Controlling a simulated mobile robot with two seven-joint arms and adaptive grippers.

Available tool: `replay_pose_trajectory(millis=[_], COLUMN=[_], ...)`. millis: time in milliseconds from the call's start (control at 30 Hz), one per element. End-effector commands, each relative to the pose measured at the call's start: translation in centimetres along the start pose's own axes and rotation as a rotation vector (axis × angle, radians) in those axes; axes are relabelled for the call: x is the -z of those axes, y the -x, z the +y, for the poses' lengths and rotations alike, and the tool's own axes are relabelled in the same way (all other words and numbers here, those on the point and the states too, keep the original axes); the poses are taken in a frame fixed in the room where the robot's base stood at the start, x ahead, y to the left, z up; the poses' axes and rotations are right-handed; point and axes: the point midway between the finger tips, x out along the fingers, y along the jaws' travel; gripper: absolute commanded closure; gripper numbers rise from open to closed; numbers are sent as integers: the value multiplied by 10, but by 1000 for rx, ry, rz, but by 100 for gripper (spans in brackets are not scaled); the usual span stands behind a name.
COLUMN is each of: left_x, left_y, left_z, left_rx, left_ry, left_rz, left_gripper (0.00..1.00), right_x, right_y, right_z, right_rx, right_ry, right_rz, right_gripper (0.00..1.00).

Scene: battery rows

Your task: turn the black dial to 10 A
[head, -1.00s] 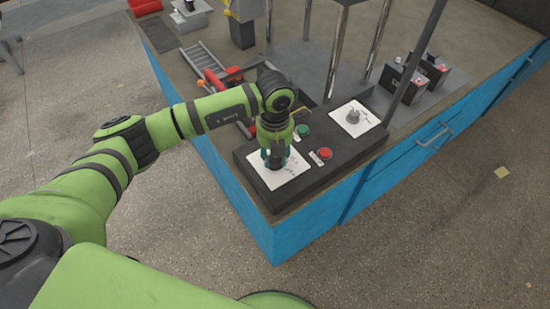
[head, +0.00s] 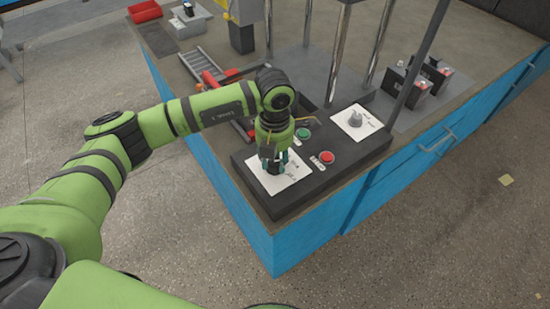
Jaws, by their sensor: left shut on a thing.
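The black dial (head: 274,169) sits on a white marked plate (head: 289,181) at the near left end of the dark control panel (head: 297,204). My left gripper (head: 273,163) points down over the dial and is shut on it. The fingers cover most of the dial, so its pointer direction is hidden. The marks on the plate are too small to read. My right gripper is not in view.
A green button (head: 303,133) and a red button (head: 327,157) lie right of the gripper. A grey knob (head: 354,120) sits on a second white plate. Metal posts (head: 332,62) rise behind the panel. Black batteries (head: 408,82) stand at the right.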

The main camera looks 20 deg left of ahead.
Motion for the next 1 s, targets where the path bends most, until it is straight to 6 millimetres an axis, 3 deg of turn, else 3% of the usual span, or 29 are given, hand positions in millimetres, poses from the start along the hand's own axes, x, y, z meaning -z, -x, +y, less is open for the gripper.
replay_pose_trajectory(millis=[133,167,200,633,767,1000], left_x=[6,6,6,1,1,1], left_y=[-5,-5,-5,5,25,77], left_z=[-2,-2,-2,0,0,0], left_rx=[3,3,3,0,0,1], left_ry=[-2,-2,-2,2,1,1], left_rz=[22,22,21,5,2,5], left_gripper=[96,56,40,40,40,40], right_x=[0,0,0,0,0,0], right_y=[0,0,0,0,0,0], right_z=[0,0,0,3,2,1], right_rx=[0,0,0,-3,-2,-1], right_ry=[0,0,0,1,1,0], right_rz=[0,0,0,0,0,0], right_gripper=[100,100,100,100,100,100])
